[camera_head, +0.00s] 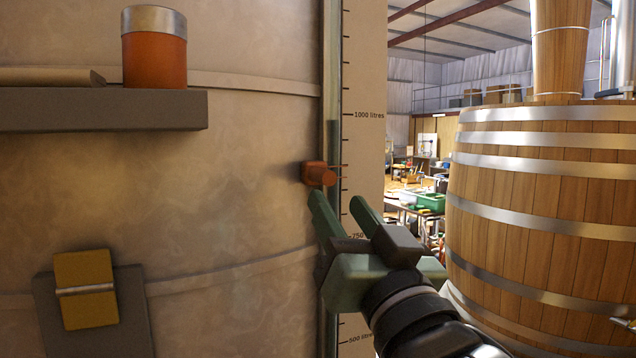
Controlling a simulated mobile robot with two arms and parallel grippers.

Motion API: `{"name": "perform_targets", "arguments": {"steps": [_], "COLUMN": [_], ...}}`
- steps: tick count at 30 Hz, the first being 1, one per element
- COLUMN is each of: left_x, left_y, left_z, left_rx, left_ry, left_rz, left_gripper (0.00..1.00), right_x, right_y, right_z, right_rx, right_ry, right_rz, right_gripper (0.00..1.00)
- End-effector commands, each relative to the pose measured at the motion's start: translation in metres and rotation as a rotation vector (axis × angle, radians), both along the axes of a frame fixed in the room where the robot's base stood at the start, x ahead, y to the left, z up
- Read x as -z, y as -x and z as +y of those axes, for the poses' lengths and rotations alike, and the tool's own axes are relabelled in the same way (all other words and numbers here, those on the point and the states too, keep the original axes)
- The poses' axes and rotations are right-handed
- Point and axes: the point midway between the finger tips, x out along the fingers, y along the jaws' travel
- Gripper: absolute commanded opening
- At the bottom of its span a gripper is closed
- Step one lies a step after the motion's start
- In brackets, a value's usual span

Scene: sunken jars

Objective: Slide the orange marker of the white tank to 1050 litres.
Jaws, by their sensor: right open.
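The orange marker (318,174) sits on the upright sight tube (332,80) at the right edge of the large pale tank (230,170). It stands between the 750 and 1000 litres labels of the scale (362,70), roughly midway. The 1000 litres label is above it; no 1050 label is readable. My right gripper (340,200) is open and empty, with its green fingers pointing up just below the marker. The left fingertip is close under the marker; I cannot tell whether it touches. My left gripper is not in view.
A dark shelf (110,112) on the tank holds an orange jar with a metal lid (154,48). A yellow block (86,290) on a dark plate is at lower left. A banded wooden barrel (545,190) stands at right. Workshop tables are behind the gap.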

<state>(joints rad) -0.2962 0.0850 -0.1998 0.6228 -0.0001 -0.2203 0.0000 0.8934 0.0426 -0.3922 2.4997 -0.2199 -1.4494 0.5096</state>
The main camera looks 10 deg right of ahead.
Motion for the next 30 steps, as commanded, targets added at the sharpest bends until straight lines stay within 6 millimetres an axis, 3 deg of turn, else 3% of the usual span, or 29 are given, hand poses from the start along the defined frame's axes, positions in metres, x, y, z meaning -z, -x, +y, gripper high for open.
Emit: {"name": "perform_targets", "arguments": {"steps": [8,18,29,30], "left_x": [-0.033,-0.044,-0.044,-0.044], "left_y": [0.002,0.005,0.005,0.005], "left_z": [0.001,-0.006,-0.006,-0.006], "left_rx": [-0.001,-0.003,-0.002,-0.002], "left_ry": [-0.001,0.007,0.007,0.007], "left_rz": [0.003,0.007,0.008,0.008], "left_gripper": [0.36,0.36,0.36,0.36], "right_x": [-0.018,-0.031,-0.031,-0.031], "right_y": [-0.021,-0.064,-0.070,-0.070], "right_z": [0.002,0.007,0.008,0.008], "right_rx": [0.002,0.002,0.000,0.000], "right_ry": [0.001,0.000,-0.002,-0.001], "right_rz": [-0.001,-0.006,-0.006,-0.006], "right_gripper": [0.41,0.41,0.41,0.30]}}
